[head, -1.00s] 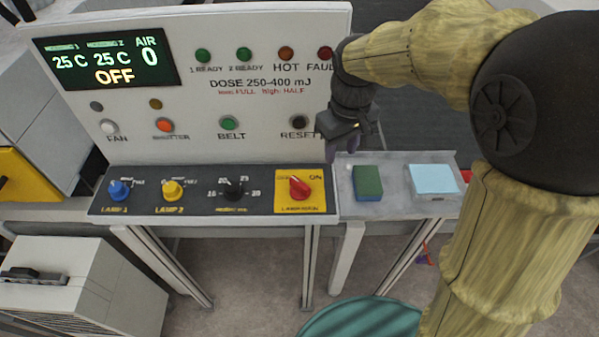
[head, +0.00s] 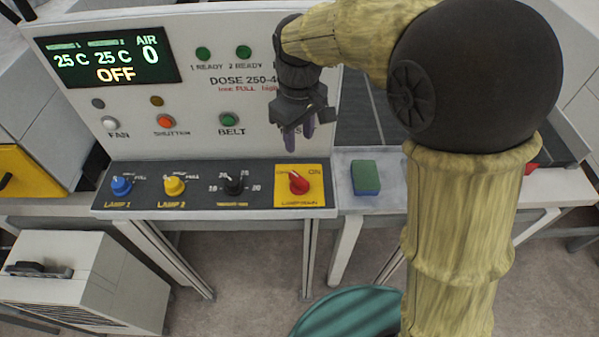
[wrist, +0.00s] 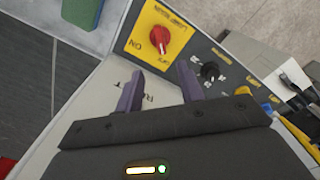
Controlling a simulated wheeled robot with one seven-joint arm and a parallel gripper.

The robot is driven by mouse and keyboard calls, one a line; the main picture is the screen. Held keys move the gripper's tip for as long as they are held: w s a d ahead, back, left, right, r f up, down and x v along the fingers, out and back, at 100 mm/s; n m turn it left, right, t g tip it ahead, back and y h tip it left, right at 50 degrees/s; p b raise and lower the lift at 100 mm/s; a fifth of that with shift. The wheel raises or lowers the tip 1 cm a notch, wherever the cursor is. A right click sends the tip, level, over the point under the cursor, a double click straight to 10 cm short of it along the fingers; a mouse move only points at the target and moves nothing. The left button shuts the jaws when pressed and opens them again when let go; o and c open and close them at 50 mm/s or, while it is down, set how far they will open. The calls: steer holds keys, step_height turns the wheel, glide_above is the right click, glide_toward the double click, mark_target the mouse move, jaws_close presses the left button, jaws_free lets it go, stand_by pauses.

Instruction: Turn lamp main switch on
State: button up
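The lamp main switch is a red rotary knob (head: 299,183) on a yellow plate (head: 313,198) at the right end of the sloped dark control strip. Its plate reads ON at the upper right. In the wrist view the red knob (wrist: 160,43) lies beyond the fingertips, and nothing touches it. My gripper (head: 297,137) hangs above the knob in front of the upright panel, fingers pointing down. In the wrist view my gripper (wrist: 160,78) shows two purple fingers apart with nothing between them. The RESET button is hidden behind my gripper.
Left of the switch are a black dial (head: 235,184), a yellow LAMP 2 knob (head: 174,186) and a blue LAMP 1 knob (head: 121,185). A green and blue block (head: 365,177) sits on the grey table to the right. The display (head: 107,59) reads OFF.

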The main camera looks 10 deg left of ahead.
mark_target(299, 178)
step_height(299, 178, down, 14)
steer(key=shift+r+p, duration=0.1)
steer(key=shift+p, duration=0.85)
steer(key=shift+c, duration=0.2)
jaws_close()
